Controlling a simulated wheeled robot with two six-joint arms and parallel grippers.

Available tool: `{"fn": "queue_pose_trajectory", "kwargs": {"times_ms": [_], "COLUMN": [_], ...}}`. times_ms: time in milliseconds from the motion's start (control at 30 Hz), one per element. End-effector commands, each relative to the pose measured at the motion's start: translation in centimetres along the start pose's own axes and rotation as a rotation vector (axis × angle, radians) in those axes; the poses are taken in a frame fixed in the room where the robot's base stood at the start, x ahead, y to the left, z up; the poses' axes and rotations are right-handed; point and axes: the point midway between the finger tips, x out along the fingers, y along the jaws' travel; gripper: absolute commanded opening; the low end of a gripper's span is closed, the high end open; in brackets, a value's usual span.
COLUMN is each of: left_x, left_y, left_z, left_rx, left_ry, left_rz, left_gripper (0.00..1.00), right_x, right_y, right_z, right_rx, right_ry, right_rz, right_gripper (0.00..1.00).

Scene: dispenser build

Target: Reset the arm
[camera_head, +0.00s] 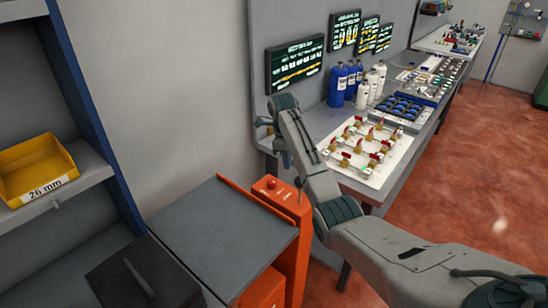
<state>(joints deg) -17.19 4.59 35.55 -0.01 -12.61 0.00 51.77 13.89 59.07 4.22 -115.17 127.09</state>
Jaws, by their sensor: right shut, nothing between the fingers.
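My right arm reaches in from the lower right, bends up at a dark ribbed joint, and ends near the wall at the bench's near end. My right gripper (264,125) is small and partly hidden behind its own wrist. It is shut and empty, in front of the grey wall. My left gripper does not show.
A grey bench (378,189) carries a white valve board (366,150), blue bottles (337,86) and white bottles (374,84). An orange cabinet with a red button (271,184) stands below the arm. A shelf at left holds a yellow bin (35,165). Red floor (480,160) is open at right.

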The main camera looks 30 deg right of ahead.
Motion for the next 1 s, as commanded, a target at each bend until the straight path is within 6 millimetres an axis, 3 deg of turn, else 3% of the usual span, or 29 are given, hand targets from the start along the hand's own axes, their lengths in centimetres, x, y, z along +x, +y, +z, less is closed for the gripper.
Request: {"fn": "queue_pose_trajectory", "kwargs": {"times_ms": [167,267,467,700,1000], "left_x": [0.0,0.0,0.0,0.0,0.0], "left_y": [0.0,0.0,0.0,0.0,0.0], "left_z": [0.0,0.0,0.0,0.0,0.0], "left_rx": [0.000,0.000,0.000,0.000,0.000], "left_ry": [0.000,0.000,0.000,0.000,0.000], "left_rz": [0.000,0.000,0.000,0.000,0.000], "left_gripper": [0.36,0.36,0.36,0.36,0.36], "right_x": [0.1,1.2,6.6,13.8,19.2], "right_y": [0.1,0.6,3.8,10.6,21.0], "right_z": [0.0,-0.1,-1.1,-3.9,-9.4], "right_rx": [-0.004,-0.047,-0.311,-0.772,-1.370], "right_ry": [0.000,0.001,0.006,0.018,0.051], "right_rz": [0.000,-0.009,-0.056,-0.136,-0.240], "right_gripper": [0.00,0.00,0.00,0.00,0.00]}}
